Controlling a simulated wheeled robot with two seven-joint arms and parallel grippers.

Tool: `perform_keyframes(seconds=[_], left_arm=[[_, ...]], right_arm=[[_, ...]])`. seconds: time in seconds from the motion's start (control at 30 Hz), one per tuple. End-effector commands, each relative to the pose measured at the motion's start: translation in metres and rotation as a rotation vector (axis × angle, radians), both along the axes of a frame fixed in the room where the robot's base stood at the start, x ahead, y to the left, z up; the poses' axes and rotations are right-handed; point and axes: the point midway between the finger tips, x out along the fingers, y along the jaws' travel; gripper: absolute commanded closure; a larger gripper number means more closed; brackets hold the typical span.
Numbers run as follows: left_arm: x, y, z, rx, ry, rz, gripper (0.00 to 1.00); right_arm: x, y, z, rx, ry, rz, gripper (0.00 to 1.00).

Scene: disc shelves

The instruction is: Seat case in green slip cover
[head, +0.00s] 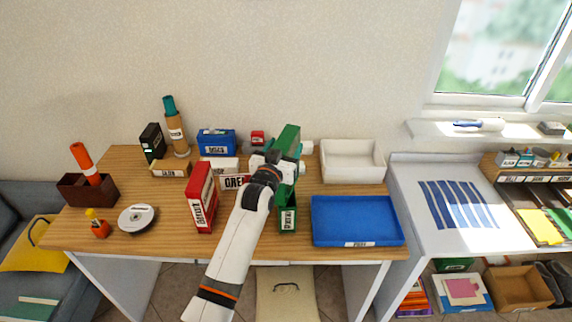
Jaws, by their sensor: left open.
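A green case (288,139) stands upright behind and above my left gripper (291,165). The green slip cover (288,218), with a white label on its front, stands below the gripper near the table's front edge. The case's lower part is hidden by my gripper and wrist, so I cannot tell whether it sits inside the cover or apart from it. My left gripper is open at the case; its fingertips are partly hidden. My right gripper is not in view.
A red case (204,198) stands left of my arm. A blue tray (356,221) and white tray (352,161) lie to the right. A disc (138,219), brown holder (88,188), black box (152,142) and blue box (216,142) are at the left and back.

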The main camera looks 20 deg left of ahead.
Motion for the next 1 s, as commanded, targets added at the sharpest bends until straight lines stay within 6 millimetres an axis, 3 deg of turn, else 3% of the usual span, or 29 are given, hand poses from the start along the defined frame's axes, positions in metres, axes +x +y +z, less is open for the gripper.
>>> perform_keyframes(seconds=[0.13,0.5,0.83,1.0], left_arm=[[0.0,0.0,0.0,0.0,0.0,0.0,0.4],[0.0,0.0,0.0,0.0,0.001,0.0,1.0],[0.0,0.0,0.004,0.001,-0.004,0.0,1.0],[0.0,0.0,0.029,0.001,-0.009,0.0,1.0]], right_arm=[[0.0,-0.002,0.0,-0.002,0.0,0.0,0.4],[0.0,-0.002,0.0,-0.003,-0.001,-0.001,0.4],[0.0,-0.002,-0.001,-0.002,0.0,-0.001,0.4],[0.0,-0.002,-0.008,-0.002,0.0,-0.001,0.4]])
